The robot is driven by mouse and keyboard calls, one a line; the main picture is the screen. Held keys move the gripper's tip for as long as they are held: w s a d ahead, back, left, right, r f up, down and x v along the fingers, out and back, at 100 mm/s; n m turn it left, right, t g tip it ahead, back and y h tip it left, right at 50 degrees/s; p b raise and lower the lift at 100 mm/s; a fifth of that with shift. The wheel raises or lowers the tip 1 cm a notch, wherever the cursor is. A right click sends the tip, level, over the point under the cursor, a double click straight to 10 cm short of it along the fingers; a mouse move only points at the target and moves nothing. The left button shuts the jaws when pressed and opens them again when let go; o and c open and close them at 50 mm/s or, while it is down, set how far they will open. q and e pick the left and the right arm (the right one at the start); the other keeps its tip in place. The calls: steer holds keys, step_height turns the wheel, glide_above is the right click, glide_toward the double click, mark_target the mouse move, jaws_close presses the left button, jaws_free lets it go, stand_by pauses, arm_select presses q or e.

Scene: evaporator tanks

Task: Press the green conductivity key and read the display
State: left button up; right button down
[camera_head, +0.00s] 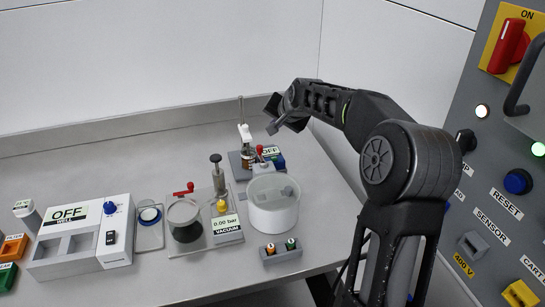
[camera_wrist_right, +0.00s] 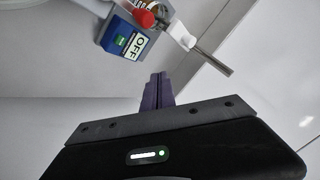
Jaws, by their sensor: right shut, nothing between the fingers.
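A small blue device (camera_wrist_right: 118,31) with a green key (camera_wrist_right: 122,41) and a display reading OFF (camera_wrist_right: 138,45) is at the top of the right wrist view. In the head view the OFF display (camera_head: 271,152) shows at the back of the bench, beside a red-topped valve. My right gripper (camera_head: 273,118) reaches in from the right, above and behind this device, apart from it. The green key is too small to make out in the head view. My left gripper is in neither view.
A white round tub (camera_head: 273,205), a vacuum unit reading 0.00 bar (camera_head: 226,225) and a WELL box reading OFF (camera_head: 82,235) stand on the bench. A metal rod (camera_wrist_right: 212,60) juts out near the device. A grey control panel (camera_head: 490,160) stands at right.

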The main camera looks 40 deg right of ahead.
mark_target(274, 158)
steer(key=shift+f, duration=0.15)
step_height(274, 158, down, 9)
steer(key=b, duration=0.6)
steer(key=shift+b, duration=0.3)
stand_by(1.6)
steer(key=shift+f+b, duration=0.25)
steer(key=shift+b, duration=0.1)
steer(key=shift+f+b, duration=0.4)
steer(key=shift+f, duration=0.1)
stand_by(0.6)
steer(key=shift+r, duration=0.1)
steer(key=shift+r+p, duration=0.7)
steer(key=shift+r, duration=0.15)
